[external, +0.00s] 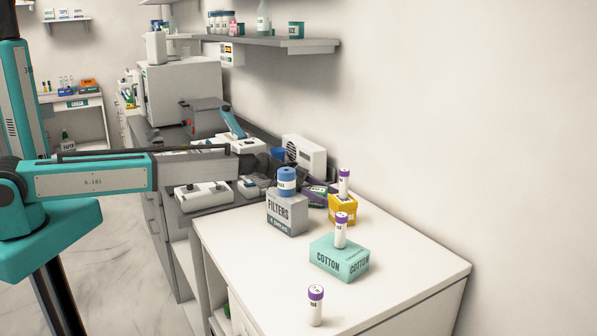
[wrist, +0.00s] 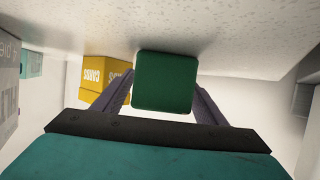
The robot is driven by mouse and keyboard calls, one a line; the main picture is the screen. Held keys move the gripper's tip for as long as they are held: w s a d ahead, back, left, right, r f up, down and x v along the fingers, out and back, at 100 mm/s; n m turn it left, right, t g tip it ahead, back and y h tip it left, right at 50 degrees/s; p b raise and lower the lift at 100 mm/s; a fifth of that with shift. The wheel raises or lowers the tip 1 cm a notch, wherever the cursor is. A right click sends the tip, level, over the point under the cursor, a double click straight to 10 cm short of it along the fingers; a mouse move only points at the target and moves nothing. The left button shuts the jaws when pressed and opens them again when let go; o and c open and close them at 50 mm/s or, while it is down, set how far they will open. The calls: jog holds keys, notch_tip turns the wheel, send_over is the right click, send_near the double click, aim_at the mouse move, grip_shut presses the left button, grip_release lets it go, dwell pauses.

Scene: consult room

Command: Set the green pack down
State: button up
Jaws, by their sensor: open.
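The green pack (wrist: 165,80) is between the two fingers of my gripper (wrist: 164,92) in the wrist view, with its dark green end face towards the camera. That view is upside down, and the pack's edge appears to meet the pale counter top (wrist: 225,30). The fingers stand on either side of the pack, open. In the external view my gripper (external: 320,195) is low over the back of the white counter, behind the grey FILTERS box. Only a small bit of the green pack (external: 318,189) shows there between the purple fingers.
A yellow box (external: 343,209) with a vial on top stands just right of my gripper. The grey FILTERS box (external: 288,215) bears a blue-capped jar. A teal COTTON box (external: 338,260) bears another vial. A lone vial (external: 315,306) stands in front. The counter's right side is clear.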

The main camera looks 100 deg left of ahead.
aim_at(313, 188)
jog(key=shift+s+r, duration=0.1)
jog(key=shift+r, duration=0.05)
jog(key=shift+s, duration=0.4)
jog(key=shift+b+v, duration=0.4)
jog(key=shift+v, duration=0.7)
notch_tip(313, 188, up, 6)
jog(key=shift+w+f+b, duration=0.1)
jog(key=shift+f+b, duration=0.1)
jog(key=shift+b, duration=0.7)
jog(key=shift+r, duration=0.85)
